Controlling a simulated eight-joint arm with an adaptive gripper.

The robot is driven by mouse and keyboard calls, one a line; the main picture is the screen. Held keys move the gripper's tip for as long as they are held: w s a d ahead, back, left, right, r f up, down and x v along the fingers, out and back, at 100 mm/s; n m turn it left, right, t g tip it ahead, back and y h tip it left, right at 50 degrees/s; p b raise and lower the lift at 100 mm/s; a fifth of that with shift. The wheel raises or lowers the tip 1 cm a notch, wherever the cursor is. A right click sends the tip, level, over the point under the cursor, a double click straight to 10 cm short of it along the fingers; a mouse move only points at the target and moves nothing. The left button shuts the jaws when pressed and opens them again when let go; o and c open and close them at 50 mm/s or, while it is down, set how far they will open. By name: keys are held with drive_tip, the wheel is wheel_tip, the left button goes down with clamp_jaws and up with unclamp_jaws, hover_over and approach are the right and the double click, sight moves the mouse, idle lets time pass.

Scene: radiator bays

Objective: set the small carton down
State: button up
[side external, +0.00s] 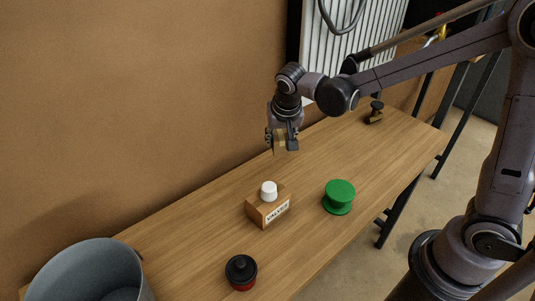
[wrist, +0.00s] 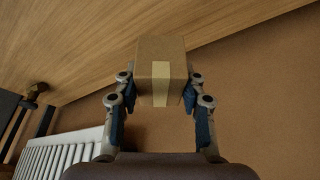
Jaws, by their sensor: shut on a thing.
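The small carton (wrist: 146,60) is a brown cardboard box with a paler tape strip down its face. In the wrist view it sits between the two fingers of my gripper (wrist: 160,88), which touch its sides. In the side external view my gripper (side external: 282,140) points down above the far half of the wooden bench, shut on the carton (side external: 280,142). The carton is small there and partly hidden by the fingers. It appears held clear of the bench top; the exact height is hard to tell.
On the bench (side external: 190,215) stand a wooden block labelled VALVES (side external: 270,211) with a white knob (side external: 268,191), a green spool (side external: 339,197), a black-and-red jar (side external: 241,272), a grey bucket (side external: 88,272) and a dark brass valve (side external: 375,113). A white radiator (side external: 350,40) is behind.

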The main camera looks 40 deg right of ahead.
drive_tip(key=a+n+t+y, duration=0.15)
drive_tip(key=a+n, duration=0.55)
drive_tip(key=a, duration=1.2)
drive_tip(key=shift+g+y, duration=0.25)
drive_tip(key=shift+y, duration=0.1)
drive_tip(key=a+f, duration=0.2)
drive_tip(key=a, duration=0.1)
drive_tip(key=s+a+f, duration=0.1)
drive_tip(key=a+f, duration=0.1)
drive_tip(key=a, duration=0.2)
drive_tip(key=a+f, duration=0.2)
drive_tip(key=a, duration=0.2)
drive_tip(key=shift+s+f, duration=0.2)
drive_tip(key=shift+s, duration=0.05)
drive_tip(key=shift+a+f, duration=0.3)
drive_tip(key=shift+f, duration=1.95)
drive_tip(key=shift+f, duration=0.15)
drive_tip(key=o, duration=1.2)
